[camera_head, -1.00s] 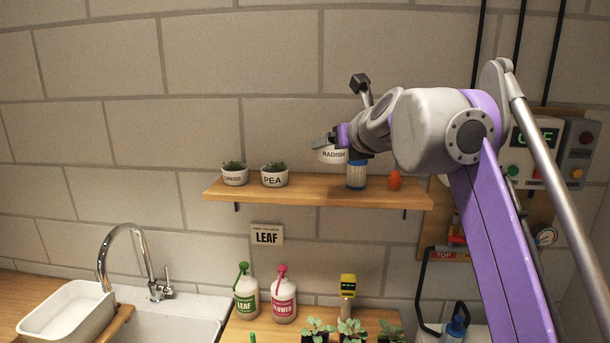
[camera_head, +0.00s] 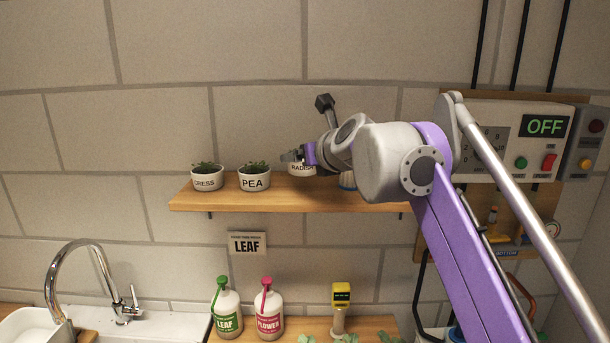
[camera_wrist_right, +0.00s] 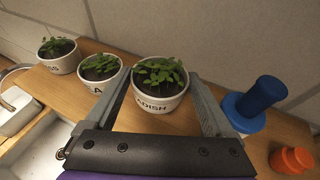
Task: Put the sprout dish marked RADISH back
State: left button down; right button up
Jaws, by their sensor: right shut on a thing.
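The white dish marked RADISH (camera_head: 301,170), with green sprouts, is held between the fingers of my right gripper (camera_head: 297,157). The right wrist view shows the dish (camera_wrist_right: 158,105) upright between both fingers (camera_wrist_right: 160,85). It is over the wooden shelf (camera_head: 240,202), right of the PEA dish (camera_head: 254,183). In the head view its base looks higher than the PEA dish's base; I cannot tell whether it touches the shelf. The CRESS dish (camera_head: 207,182) stands at the shelf's left end. My left gripper is not in view.
A blue cylinder (camera_wrist_right: 258,98) and an orange object (camera_wrist_right: 292,160) are right of the gripper. Below the shelf are a LEAF sign (camera_head: 247,243), LEAF (camera_head: 227,315) and FLOWER (camera_head: 269,315) bottles, and a yellow-topped device (camera_head: 341,296). A panel reading OFF (camera_head: 545,126) hangs at right.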

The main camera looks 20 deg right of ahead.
aim_at(309, 169)
jog(key=f, duration=0.3)
jog(key=shift+w, duration=0.4)
jog(key=shift+s+f, duration=0.15)
jog(key=shift+f, duration=0.05)
jog(key=shift+s+r, duration=0.1)
jog(key=shift+s, duration=0.05)
jog(key=shift+f, duration=0.2)
jog(key=o, duration=1.3)
jog(key=shift+r, duration=0.25)
jog(key=v, duration=1.1)
jog(key=shift+s, duration=0.4)
